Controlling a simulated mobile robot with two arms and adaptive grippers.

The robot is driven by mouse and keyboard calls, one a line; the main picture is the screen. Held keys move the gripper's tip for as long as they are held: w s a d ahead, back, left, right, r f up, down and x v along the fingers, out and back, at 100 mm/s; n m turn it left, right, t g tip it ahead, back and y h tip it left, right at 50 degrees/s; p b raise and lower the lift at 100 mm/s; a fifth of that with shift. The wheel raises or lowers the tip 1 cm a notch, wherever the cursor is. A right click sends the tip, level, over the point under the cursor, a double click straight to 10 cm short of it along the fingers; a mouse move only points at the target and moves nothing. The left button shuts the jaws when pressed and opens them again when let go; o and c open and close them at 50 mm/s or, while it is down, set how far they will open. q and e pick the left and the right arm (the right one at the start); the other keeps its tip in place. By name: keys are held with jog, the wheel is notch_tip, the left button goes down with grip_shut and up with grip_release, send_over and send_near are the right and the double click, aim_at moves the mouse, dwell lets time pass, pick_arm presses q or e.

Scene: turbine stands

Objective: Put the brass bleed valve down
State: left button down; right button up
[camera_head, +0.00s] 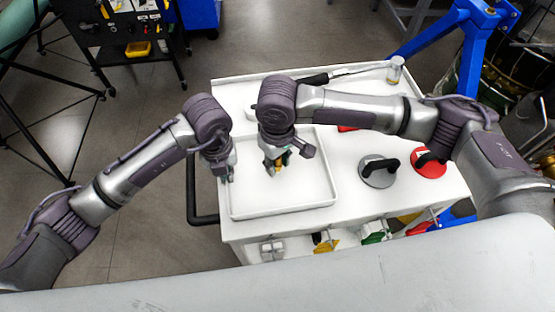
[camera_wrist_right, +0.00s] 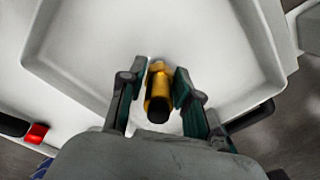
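The brass bleed valve (camera_wrist_right: 159,88) is a small golden fitting with a dark end, seen between the fingers of my right gripper (camera_wrist_right: 160,78) in the right wrist view. In the head view my right gripper (camera_head: 276,170) points down over the white tray (camera_head: 313,199), and the valve is partly hidden by the fingers. Whether the valve touches the tray floor I cannot tell. My left gripper (camera_head: 225,174) hangs near the tray's left edge; its fingers are too small to judge.
The tray lies on a white cart. A grey disc with a black handle (camera_head: 379,172) and a red one (camera_head: 429,164) stand to its right. A small jar (camera_head: 395,70) is at the back. A black cart handle (camera_head: 192,190) is at the left. Much of the tray floor is bare.

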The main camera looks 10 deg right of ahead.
jog(key=shift+o, duration=1.2)
jog(key=shift+r, duration=0.15)
notch_tip(320, 180, up, 12)
pick_arm(q)
jog(key=c, duration=1.2)
grip_release()
jog(key=shift+c, duration=0.2)
